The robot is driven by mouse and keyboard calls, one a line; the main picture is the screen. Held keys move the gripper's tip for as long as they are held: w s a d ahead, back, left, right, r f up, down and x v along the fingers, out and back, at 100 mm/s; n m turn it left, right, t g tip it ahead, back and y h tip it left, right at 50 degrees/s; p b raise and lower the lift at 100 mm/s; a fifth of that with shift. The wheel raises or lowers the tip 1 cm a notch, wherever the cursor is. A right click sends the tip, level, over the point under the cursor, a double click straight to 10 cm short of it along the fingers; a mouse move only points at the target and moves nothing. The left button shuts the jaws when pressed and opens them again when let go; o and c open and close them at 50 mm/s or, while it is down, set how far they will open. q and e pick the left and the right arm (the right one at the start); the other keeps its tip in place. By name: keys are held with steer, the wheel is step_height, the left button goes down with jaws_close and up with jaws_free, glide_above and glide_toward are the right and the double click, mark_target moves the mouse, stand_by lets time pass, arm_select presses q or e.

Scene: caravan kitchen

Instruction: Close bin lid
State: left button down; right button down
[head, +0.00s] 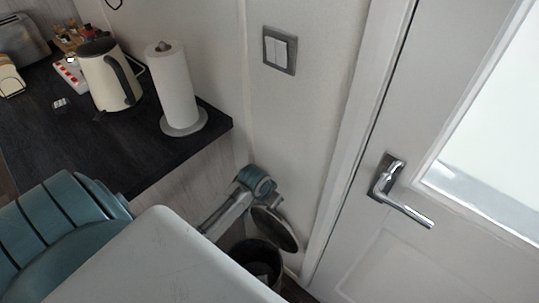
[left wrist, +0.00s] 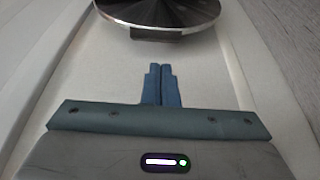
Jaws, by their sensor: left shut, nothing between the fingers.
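The bin (head: 258,262) is a dark round container on the floor beside the counter end, and its mouth is partly visible. Its round dark lid (head: 275,230) with a pale metal rim stands raised and tilted above the bin near the wall. In the left wrist view the lid (left wrist: 160,12) fills the top middle. My left gripper (left wrist: 161,72) is shut and empty, its blue fingertips pointing toward the lid with a visible gap below its rim. In the head view my left arm reaches down by the wall above the lid; the fingertips cannot be made out. My right gripper is out of view.
A dark counter (head: 130,160) holds a paper towel roll (head: 173,90), a kettle (head: 108,75) and a toaster (head: 22,42). A door with a metal handle (head: 400,195) is right of the bin. Wall and door frame leave a narrow space around it.

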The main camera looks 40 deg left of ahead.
arm_select(q)
steer(key=x, duration=0.6)
steer(key=shift+f, duration=0.3)
steer(key=shift+f, duration=0.1)
